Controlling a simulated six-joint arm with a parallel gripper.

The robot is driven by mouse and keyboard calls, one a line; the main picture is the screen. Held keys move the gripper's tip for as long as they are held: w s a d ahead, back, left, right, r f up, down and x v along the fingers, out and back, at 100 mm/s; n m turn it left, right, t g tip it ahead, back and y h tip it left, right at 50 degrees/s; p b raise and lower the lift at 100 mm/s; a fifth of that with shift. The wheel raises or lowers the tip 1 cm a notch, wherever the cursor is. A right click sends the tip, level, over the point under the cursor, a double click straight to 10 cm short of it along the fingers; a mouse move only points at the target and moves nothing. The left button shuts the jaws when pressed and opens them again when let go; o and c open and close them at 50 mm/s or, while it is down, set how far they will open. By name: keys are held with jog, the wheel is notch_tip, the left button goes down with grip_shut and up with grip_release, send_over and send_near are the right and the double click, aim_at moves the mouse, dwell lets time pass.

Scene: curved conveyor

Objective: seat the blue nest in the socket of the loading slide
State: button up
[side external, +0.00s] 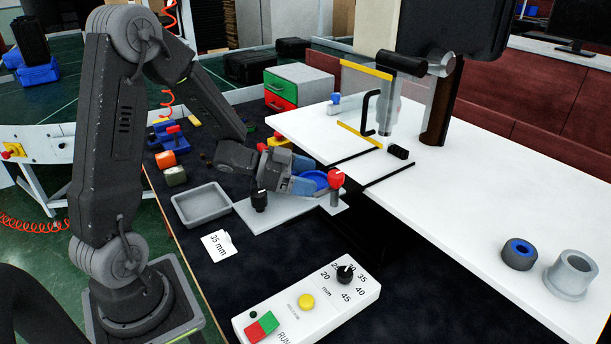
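A black knob (260,200) stands on the slide. A grey tray (202,204) lies to the left, and a control box (310,305) with a dial is in front. The white table (470,210) holds a press, a dark ring with blue inside (518,253) and a grey cup (572,274).

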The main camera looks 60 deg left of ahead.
jog(key=shift+o, duration=0.5)
jog(key=shift+s+r, duration=0.1)
jog(key=shift+r, duration=0.15)
jog(key=r+v, duration=0.1)
jog(key=v, duration=1.1)
jog(key=w+r+n+t+y, duration=0.1)
jog(key=w+r+n+y, duration=0.5)
jog(key=y, duration=0.5)
jog(key=s+d+n+g+h, duration=0.1)
jog(key=s+d+g, duration=0.6)
jog(key=s+d, duration=0.8)
jog(key=shift+s+d+g+h, duration=0.15)
jog(key=shift+s+g+h, duration=0.2)
jog(key=shift+h, duration=0.55)
